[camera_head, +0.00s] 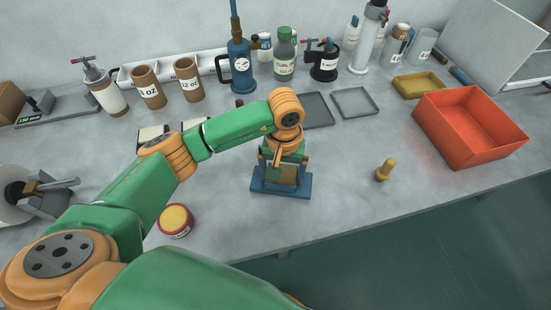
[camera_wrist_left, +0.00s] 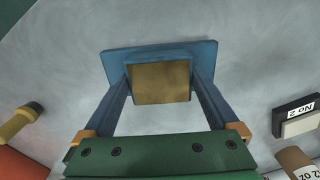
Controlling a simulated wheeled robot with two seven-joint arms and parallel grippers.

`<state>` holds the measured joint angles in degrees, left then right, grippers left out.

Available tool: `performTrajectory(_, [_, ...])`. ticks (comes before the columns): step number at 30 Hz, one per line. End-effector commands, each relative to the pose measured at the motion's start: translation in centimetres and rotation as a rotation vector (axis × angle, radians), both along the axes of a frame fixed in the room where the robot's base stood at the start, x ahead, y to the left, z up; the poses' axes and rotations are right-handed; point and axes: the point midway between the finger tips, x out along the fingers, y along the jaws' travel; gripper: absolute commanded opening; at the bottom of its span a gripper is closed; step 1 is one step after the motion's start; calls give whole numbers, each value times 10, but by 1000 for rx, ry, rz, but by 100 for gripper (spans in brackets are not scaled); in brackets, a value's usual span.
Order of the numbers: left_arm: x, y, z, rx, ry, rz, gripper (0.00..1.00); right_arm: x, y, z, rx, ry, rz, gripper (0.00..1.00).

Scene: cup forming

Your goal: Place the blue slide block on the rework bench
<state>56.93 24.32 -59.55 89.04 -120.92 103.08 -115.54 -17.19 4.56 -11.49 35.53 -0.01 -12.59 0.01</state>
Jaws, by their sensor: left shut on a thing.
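The blue slide block (camera_head: 281,193) has a flat blue base and a tan upper part. It is near the middle of the grey bench (camera_head: 335,215), towards the front edge. My left gripper (camera_head: 281,173) comes down from above and is shut on the block. In the left wrist view the two blue fingers (camera_wrist_left: 160,82) are on either side of the tan part, and the blue base (camera_wrist_left: 113,62) shows beyond it. Whether the base touches the bench or is just above it, I cannot tell. My right gripper is not in view.
A yellow peg-like piece (camera_head: 385,169) stands to the right, before an orange-red bin (camera_head: 470,126). A round yellow-topped tin (camera_head: 176,220) is at the left front. Grey trays (camera_head: 355,102), bottles and brown cups (camera_head: 148,86) stand behind.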

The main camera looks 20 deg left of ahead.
Motion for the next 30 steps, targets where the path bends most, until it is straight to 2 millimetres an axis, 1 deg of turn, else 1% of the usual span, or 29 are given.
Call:
performTrajectory(1, [0, 0, 0, -3, -1, 1, 0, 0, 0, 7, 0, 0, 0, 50])
performTrajectory(3, [0, 0, -5, -2, -2, 0, 0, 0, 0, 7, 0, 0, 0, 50])
performTrajectory(12, [1, 0, -9, -2, -5, 0, 0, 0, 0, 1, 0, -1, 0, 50])
performTrajectory(13, [0, 0, -10, -1, -2, 0, 96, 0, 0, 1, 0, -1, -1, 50])
performTrajectory(14, [0, 0, -9, -1, -2, 0, 100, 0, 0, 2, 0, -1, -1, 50])
performTrajectory(20, [0, 0, -8, -1, -1, 0, 100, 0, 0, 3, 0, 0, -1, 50])
performTrajectory(22, [0, 0, -4, -1, -1, 0, 100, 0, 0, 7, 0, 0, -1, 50])
performTrajectory(23, [1, 0, -4, -1, -3, 0, 100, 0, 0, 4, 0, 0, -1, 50])
performTrajectory(26, [2, 0, 10, -3, -8, -1, 100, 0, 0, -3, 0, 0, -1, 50])
performTrajectory(29, [2, 0, 33, -2, -10, -1, 100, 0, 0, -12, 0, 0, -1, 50])
performTrajectory(30, [2, 0, 44, -1, -10, -1, 100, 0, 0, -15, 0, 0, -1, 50])
